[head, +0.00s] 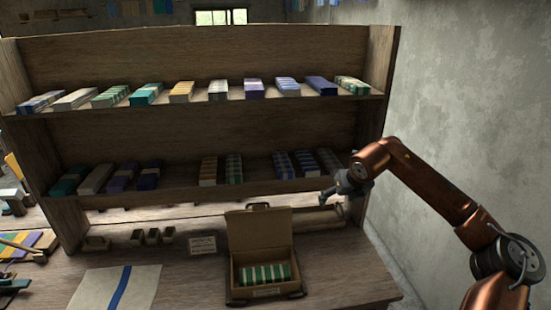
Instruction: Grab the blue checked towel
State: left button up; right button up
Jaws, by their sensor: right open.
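A folded blue checked towel (283,165) lies on the lower shelf, right of the middle. Two darker blue-grey patterned folded cloths (307,163) lie just to its right, so I cannot be fully sure which one the name fits. My right gripper (333,201) is open and empty, pointing down in front of the lower shelf's right end. It is to the right of the blue checked towel and apart from it. My left gripper is not in view.
The wooden shelf unit (200,119) holds rows of folded cloths. An open box (262,230) with green-striped cloth stands on the counter below. A small sign (202,245) and small bins stand left of it. A grey wall (465,110) bounds the right.

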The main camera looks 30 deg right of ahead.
aim_at(284, 168)
jog(key=i, duration=1.25)
